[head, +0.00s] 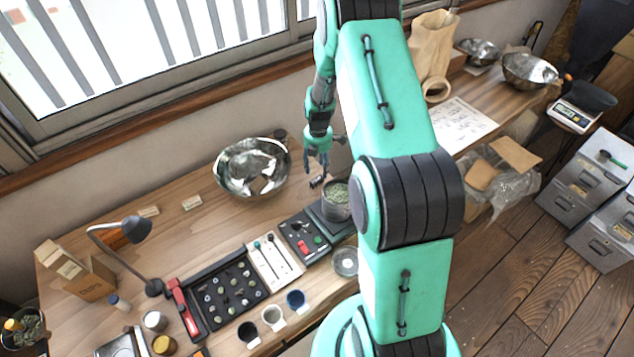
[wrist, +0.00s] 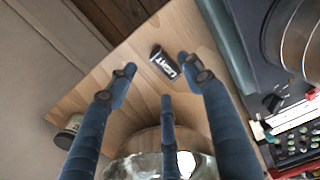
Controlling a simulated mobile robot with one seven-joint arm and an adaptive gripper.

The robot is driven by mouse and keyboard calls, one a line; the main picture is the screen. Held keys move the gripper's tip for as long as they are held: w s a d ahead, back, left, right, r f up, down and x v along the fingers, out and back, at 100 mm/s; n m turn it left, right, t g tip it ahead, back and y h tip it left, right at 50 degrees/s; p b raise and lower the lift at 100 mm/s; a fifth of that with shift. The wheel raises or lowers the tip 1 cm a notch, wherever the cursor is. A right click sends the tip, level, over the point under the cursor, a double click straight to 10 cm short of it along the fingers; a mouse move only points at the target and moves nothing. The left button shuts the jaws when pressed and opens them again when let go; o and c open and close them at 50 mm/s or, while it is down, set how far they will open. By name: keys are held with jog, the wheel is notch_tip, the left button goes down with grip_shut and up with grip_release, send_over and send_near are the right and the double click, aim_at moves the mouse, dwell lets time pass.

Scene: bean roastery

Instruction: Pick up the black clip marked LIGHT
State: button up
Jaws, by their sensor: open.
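The black clip marked LIGHT (wrist: 163,64) lies on the wooden tabletop in the wrist view, its white lettering readable. It sits between and just beyond the tips of the two outer fingers of my gripper (wrist: 162,84). The third finger is on the near side, below the clip in the picture. The fingers are spread and nothing is between them in contact. In the head view my gripper (head: 317,160) points down over the table, with the small dark clip (head: 317,182) just below its fingertips.
A canister of green beans (head: 337,203) on a dark scale stands close to the right of the clip. A shiny metal bowl (head: 226,176) is to the left. A black tray with small tools (head: 303,238) and a sorting tray (head: 252,288) lie nearer. Bare wood lies between the bowl and trays.

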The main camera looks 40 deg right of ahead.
aim_at(317, 177)
jog(key=shift+f, duration=0.1)
jog(key=shift+w+a+f+b, duration=0.1)
jog(key=shift+f+b, duration=0.15)
jog(key=shift+f, duration=1)
jog(key=shift+a+f+b, duration=0.1)
jog(key=shift+f+b, duration=0.15)
jog(key=shift+f, duration=1)
jog(key=c, duration=0.9)
